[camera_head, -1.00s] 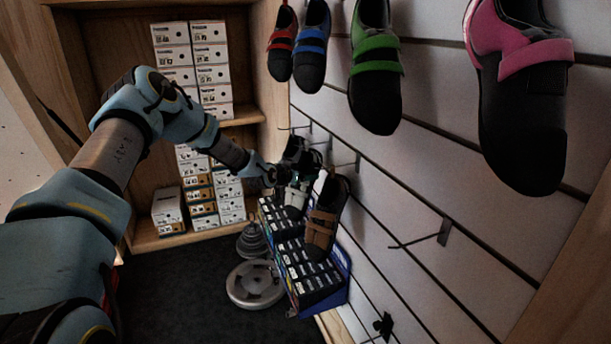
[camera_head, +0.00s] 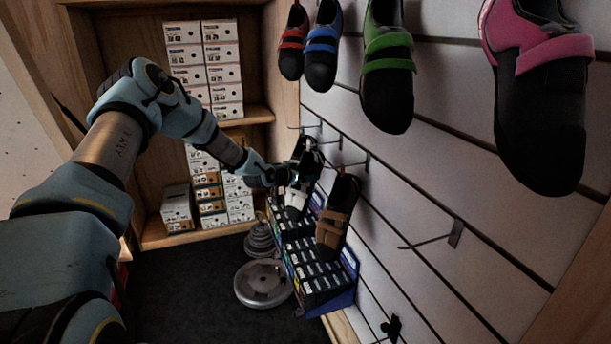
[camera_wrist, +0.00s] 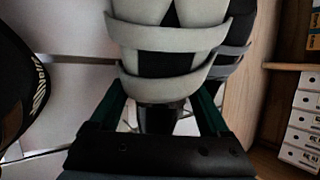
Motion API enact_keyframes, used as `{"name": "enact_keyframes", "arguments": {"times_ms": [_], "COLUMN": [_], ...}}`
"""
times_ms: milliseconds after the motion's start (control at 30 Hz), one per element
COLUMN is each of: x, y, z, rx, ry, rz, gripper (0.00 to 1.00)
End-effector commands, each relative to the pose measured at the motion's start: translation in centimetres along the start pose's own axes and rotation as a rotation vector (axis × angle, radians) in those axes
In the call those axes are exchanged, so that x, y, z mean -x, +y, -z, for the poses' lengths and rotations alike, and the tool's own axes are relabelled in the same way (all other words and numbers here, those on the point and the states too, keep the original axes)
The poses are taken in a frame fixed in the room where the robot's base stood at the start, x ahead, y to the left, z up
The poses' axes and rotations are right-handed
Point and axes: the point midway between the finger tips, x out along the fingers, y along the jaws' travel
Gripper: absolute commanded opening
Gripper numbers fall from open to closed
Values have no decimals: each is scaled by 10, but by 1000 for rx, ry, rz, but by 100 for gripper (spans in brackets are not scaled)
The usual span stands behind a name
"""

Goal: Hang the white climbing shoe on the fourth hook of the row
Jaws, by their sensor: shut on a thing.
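The white climbing shoe (camera_wrist: 165,45), with pale straps over dark parts, fills the upper middle of the wrist view. My gripper (camera_wrist: 160,115) is shut on its lower end. In the head view my gripper (camera_head: 288,177) is at the far end of the row, left of a hanging brown shoe (camera_head: 337,215), and partly hides the white shoe (camera_head: 297,198). Lower-row hooks show on the slatted wall: one behind the brown shoe (camera_head: 366,162) and a bare one nearer me (camera_head: 440,238). Whether the white shoe touches a hook is hidden.
Red, blue (camera_head: 321,60), green (camera_head: 388,80) and pink (camera_head: 540,95) shoes hang above. Another grey-strapped shoe (camera_wrist: 232,55) is close behind the white one. A box display (camera_head: 325,285) and weight plates (camera_head: 262,284) stand below. Shelves with boxes (camera_head: 205,70) are at the back.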

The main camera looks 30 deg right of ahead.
Motion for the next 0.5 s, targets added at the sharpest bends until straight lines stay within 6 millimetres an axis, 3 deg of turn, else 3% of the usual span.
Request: {"name": "enact_keyframes", "arguments": {"times_ms": [500], "x": [17], "y": [-14], "z": [-7], "rx": [0], "ry": [2], "rz": [2], "gripper": [10]}}
